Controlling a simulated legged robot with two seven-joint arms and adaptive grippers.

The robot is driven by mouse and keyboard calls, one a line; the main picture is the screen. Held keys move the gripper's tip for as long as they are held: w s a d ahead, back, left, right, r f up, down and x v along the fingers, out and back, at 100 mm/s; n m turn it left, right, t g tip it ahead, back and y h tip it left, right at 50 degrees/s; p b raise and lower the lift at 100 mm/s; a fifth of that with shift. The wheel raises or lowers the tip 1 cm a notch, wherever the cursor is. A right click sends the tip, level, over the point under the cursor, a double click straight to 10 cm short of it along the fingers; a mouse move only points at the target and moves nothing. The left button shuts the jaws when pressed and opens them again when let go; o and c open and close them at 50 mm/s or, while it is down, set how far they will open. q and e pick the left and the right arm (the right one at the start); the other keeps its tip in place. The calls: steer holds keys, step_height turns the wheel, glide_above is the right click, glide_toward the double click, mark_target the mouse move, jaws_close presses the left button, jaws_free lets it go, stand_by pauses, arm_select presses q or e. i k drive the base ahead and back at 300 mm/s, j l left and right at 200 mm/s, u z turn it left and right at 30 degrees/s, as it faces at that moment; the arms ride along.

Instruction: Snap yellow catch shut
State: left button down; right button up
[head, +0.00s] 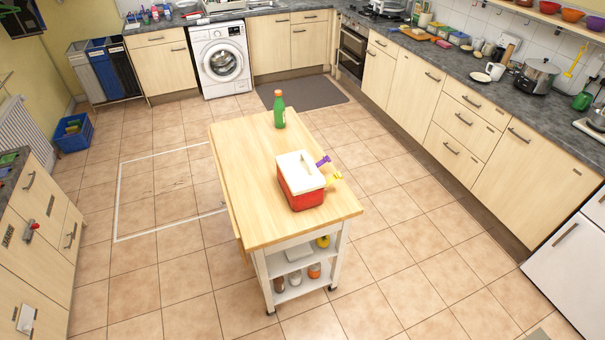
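A red box with a white lid (298,172) stands on the wooden top of a kitchen trolley. The lid lies over the box. A yellow catch (334,178) sticks out from the box's right side, towards the front. A purple catch (322,161) sticks out from the same side, farther back. Both look swung outward, but they are small in this view. Neither of my grippers is in view.
A green bottle (279,109) stands at the trolley's far end. The wooden trolley top (245,165) is otherwise clear. Tiled floor (420,235) lies open around the trolley. Counters line the back and right; a drawer unit (38,225) stands at left.

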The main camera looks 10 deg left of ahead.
mark_target(338, 175)
steer(key=i+l+z, duration=0.3)
steer(key=z, duration=0.2)
steer(key=i+l+z, duration=0.1)
steer(key=i+z, duration=0.7)
steer(key=z, duration=0.2)
steer(key=i+u, duration=0.1)
steer(key=i, duration=0.35)
steer(key=i+l+u, duration=0.1)
steer(key=i, duration=0.4)
steer(key=i+u, duration=0.2)
steer(key=u, duration=0.25)
steer(key=i+u, duration=0.25)
steer(key=u, duration=0.2)
steer(key=i+l+u, duration=0.1)
steer(key=u, duration=0.4)
steer(key=i+l+u, duration=0.25)
steer(key=u, duration=0.2)
steer(key=i+u, duration=0.15)
steer(key=u, duration=0.35)
steer(key=i+l+u, duration=0.15)
steer(key=u, duration=0.3)
steer(key=i+l+u, duration=0.1)
steer(key=u, duration=0.4)
steer(key=i+l+u, duration=0.1)
steer(key=l+u, duration=0.2)
steer(key=u, duration=0.2)
steer(key=l+u, duration=0.2)
steer(key=u, duration=0.3)
